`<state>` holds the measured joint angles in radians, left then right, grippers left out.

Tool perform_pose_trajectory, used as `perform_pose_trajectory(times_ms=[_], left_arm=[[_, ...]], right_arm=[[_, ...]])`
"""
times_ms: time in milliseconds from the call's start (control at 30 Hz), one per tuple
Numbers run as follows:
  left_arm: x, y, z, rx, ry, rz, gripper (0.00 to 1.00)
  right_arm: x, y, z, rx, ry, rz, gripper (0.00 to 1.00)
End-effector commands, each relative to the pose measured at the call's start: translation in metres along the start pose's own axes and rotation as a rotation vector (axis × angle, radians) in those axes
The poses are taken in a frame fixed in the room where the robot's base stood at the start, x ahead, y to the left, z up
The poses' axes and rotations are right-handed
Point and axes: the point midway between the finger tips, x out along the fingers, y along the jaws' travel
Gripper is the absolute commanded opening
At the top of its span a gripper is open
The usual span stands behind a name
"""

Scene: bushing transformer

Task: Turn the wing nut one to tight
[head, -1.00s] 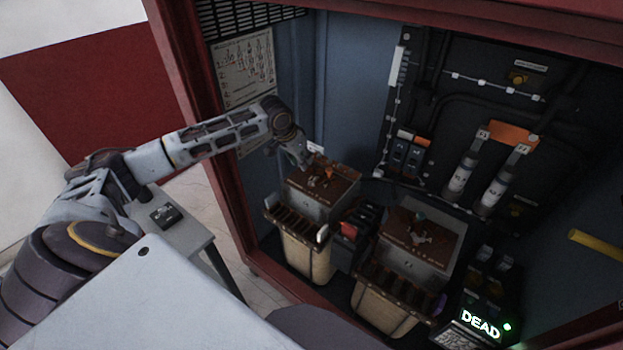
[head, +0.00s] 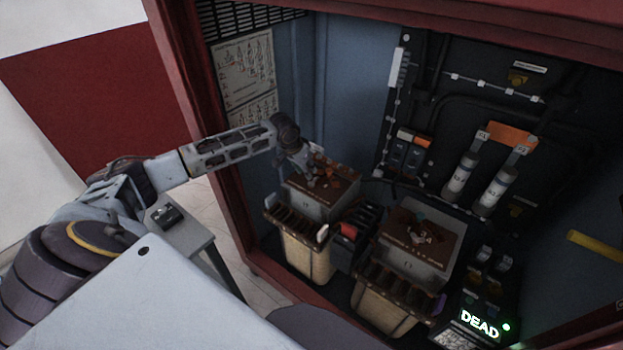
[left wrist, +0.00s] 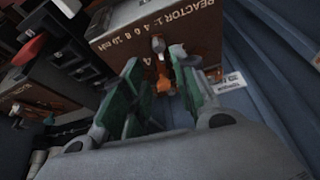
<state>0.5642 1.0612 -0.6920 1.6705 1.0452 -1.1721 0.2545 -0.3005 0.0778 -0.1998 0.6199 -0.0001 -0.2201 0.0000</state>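The left transformer unit has a brown top plate (head: 340,176) with a small orange wing nut, which is largely covered by my gripper in the head view. The left wrist view shows the orange wing nut (left wrist: 163,84) on a stud by the brown plate, whose white lettering (left wrist: 150,22) begins "REACTOR 1". My left gripper (head: 312,174) is over that plate. In the left wrist view its green-padded fingers (left wrist: 158,75) stand apart, with the wing nut showing between them near the tips. I cannot tell whether either finger touches it. My right gripper is out of view.
A second unit with a brown top plate (head: 432,232) and its own stud stands to the right. A display reading "DEAD" (head: 480,324) is at the lower right. The red cabinet frame (head: 225,190) borders the opening beside my left arm.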

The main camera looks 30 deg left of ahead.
Motion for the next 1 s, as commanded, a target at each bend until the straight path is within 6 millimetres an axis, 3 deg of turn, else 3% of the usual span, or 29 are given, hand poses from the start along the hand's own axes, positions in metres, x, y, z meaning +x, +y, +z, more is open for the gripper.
perform_pose_trajectory(times_ms=[600,1000], left_arm=[[0.068,0.000,0.000,-0.001,0.000,0.001,0.29],[0.080,0.000,0.000,0.001,0.001,-0.001,0.29]], right_arm=[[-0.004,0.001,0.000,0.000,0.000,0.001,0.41],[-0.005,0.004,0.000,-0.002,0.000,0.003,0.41]])
